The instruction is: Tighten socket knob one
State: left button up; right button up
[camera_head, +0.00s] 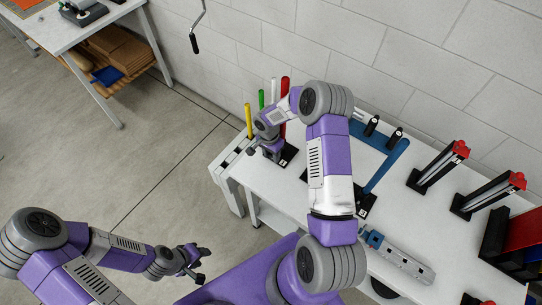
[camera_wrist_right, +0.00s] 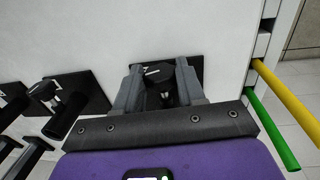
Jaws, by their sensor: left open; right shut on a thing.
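In the right wrist view, a black knob (camera_wrist_right: 158,72) stands on a dark square plate with a white mark, at the top middle. My right gripper (camera_wrist_right: 160,88) is shut on this knob, with a grey finger on either side. In the head view my right gripper (camera_head: 270,148) is low at the left end of the white table, over a black plate (camera_head: 288,156); the knob is mostly hidden there. My left gripper (camera_head: 203,265) is open and empty, off the table at the lower left of centre.
Yellow (camera_head: 248,120), green, white and red rods stand behind my right gripper at the table edge. A blue bracket (camera_head: 386,166) and red-tipped clamps (camera_head: 460,150) are to the right. In the wrist view another black knob (camera_wrist_right: 68,115) stands on a plate to the left.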

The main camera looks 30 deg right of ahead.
jog(key=t+b, duration=0.2)
jog(key=y+b, duration=0.1)
jog(key=shift+s+d+f+t+b, duration=0.2)
jog(key=shift+s+t+b, duration=0.05)
jog(key=shift+t+b, duration=0.15)
jog(key=shift+s+r+t+y+b, duration=0.1)
jog(key=shift+t+y+b, duration=0.3)
jog(key=shift+t+b, duration=0.5)
jog(key=o, duration=1.1)
jog(key=shift+c, duration=0.2)
jog(key=a+v, duration=0.1)
jog(key=v, duration=0.6)
jog(key=shift+s+d+r+p, duration=0.15)
jog(key=shift+d+r+p, duration=0.2)
jog(key=shift+d, duration=0.2)
